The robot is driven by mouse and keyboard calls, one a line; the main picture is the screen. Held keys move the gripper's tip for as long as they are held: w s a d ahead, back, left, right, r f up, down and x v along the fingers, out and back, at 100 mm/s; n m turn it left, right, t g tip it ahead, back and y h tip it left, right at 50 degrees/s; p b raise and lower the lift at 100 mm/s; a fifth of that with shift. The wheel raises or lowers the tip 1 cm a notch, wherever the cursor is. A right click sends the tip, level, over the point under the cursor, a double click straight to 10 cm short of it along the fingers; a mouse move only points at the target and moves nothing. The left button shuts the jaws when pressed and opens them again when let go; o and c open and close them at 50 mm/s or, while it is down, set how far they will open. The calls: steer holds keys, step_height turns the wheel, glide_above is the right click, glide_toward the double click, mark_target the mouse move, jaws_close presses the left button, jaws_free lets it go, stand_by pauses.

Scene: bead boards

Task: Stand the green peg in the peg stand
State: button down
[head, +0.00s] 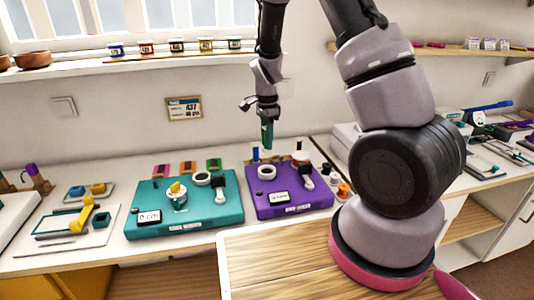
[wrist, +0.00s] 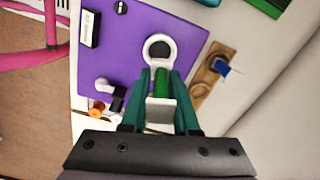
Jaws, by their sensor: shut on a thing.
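In the wrist view, the green peg (wrist: 161,82) is between the teal fingers of my gripper (wrist: 160,88), which is shut on it. In the head view, my gripper (head: 267,138) points down in the air above the back of the purple board (head: 258,208); the peg is hard to tell from the fingers there. The wooden peg stand (wrist: 207,82) lies behind the purple board, to the right of my gripper in the wrist view. A blue peg (wrist: 222,69) stands in it and also shows in the head view (head: 255,154).
The purple board carries a white ring (wrist: 149,42), a label (head: 279,197) and a black-and-white handle piece (head: 307,182). A teal board (head: 225,215) with several fixtures is to its left. An orange piece (head: 343,189) lies to its right. The wall is close behind the stand.

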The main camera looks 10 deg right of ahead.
steer(key=w+d+f, duration=0.3)
steer(key=w+d, duration=0.1)
steer(key=w, duration=0.4)
steer(key=w+d+f, duration=0.4)
steer(key=w+d, duration=0.1)
steer(key=w, duration=0.2)
steer(key=shift+w+a+f, duration=0.1)
steer(key=shift+a+f, duration=0.05)
steer(key=shift+f, duration=1.1)
steer(key=shift+w+a+f, duration=0.1)
steer(key=shift+f, duration=1.15)
steer(key=shift+f, duration=0.1)
steer(key=shift+f, duration=0.65)
steer(key=shift+f, duration=0.25)
steer(key=c, duration=0.6)
jaws_free()
